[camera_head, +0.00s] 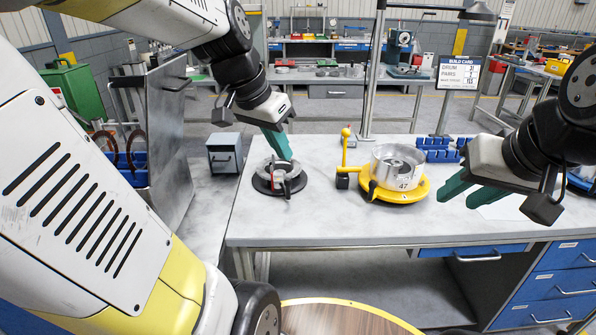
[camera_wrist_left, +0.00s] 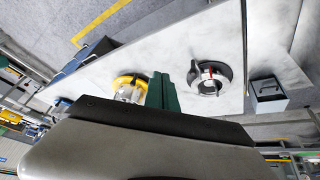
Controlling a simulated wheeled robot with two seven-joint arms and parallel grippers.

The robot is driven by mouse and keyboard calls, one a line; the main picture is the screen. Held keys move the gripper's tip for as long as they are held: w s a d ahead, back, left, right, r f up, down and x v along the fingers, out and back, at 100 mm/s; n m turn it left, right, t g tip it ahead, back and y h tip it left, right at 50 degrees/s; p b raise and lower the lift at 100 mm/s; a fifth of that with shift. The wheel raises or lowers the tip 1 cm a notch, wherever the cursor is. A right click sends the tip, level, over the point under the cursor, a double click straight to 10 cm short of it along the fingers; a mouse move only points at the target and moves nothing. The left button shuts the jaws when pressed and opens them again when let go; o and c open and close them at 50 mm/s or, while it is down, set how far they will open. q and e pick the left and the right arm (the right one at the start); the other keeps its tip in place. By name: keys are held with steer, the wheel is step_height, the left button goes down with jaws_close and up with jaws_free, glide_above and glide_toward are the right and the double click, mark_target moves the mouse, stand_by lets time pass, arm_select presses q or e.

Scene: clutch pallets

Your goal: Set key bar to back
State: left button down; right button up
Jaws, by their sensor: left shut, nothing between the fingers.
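A round fixture with a black base and a silver ring (camera_head: 268,185) stands on the left part of the grey table. A small dark bar with a red mark (camera_wrist_left: 209,70) lies at the ring in the left wrist view; it looks like the key bar, but its exact direction is hard to tell. My left gripper (camera_head: 285,156) is shut and empty, its tips just above the fixture's far side and partly covering it. Its green fingers (camera_wrist_left: 163,93) also show in the left wrist view. My right gripper (camera_head: 455,201) is open and empty at the right, above the table.
A yellow round base (camera_head: 408,192) carries a silver drum marked 47 (camera_head: 397,165), with a yellow ball-topped post (camera_head: 345,150) beside it. Blue bins (camera_head: 436,150) stand behind. A grey box (camera_head: 224,153) is left of the fixture. The front table strip is clear.

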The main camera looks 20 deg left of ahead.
mark_target(284, 177)
arm_select(q)
steer(key=w+a+f+m+g+h, duration=0.1)
steer(key=w+a+f+m+g, duration=0.1)
steer(key=w+a+f+m, duration=0.6)
steer(key=w+a+f, duration=0.3)
steer(key=w+a, duration=0.2)
steer(key=a, duration=0.1)
steer(key=shift+w+a+f+m+g, duration=0.15)
steer(key=shift+a+m+g, duration=0.1)
steer(key=shift+m+g, duration=0.15)
steer(key=x, duration=0.9)
steer(key=shift+d+f, duration=0.25)
steer(key=shift+f, duration=0.05)
steer(key=d, duration=0.1)
steer(key=w+d, duration=0.1)
steer(key=d, duration=0.1)
steer(key=shift+w+f, duration=0.15)
steer(key=shift+w, duration=0.05)
steer(key=shift+w+d, duration=0.15)
steer(key=shift+d, duration=0.2)
steer(key=shift+d, duration=0.2)
